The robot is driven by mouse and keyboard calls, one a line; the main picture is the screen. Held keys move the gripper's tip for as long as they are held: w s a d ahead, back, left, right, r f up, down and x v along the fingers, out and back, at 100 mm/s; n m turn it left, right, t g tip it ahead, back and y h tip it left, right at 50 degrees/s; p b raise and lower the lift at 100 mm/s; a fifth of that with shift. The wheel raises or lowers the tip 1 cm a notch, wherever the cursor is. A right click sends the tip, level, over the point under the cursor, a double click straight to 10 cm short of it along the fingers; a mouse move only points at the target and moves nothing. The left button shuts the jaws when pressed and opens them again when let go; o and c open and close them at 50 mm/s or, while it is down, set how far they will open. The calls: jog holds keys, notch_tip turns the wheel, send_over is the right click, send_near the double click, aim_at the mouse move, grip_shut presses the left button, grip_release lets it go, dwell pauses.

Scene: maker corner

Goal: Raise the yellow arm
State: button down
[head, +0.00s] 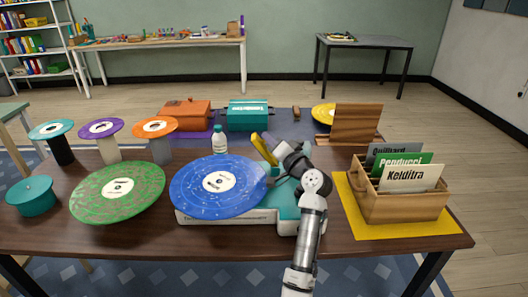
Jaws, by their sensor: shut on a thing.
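A turntable (281,215) with a white and teal body stands at the front middle of the table. A large blue record (218,184) with a white label lies on it. The yellow arm (261,147) shows as a short, slanted yellow piece behind the record's right edge; its lower part is hidden. My gripper (269,172) reaches in from the right, by the record's right edge. It is shut on the yellow arm, though its fingertips are small and partly hidden.
A green record (117,193) and a teal canister (32,196) are at left. Behind stand records on posts, a bottle (219,140), an orange case (187,115) and a teal box (249,115). A wooden crate (408,207) of sleeves is at right on a yellow mat (366,232).

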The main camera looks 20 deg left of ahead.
jog(key=shift+w+d+m+t+y+b, duration=0.15)
jog(key=shift+d+m+t+y+b, duration=0.1)
jog(key=shift+d+m+b, duration=0.35)
jog(key=shift+w+d+m+t+y+b, duration=0.15)
jog(key=shift+d+m+t+b, duration=0.2)
jog(key=shift+m, duration=0.35)
jog(key=c, duration=1.3)
grip_release()
jog(key=shift+c, duration=0.2)
jog(key=b+v, duration=0.3)
jog(key=v, duration=1)
jog(key=shift+s+d, duration=0.3)
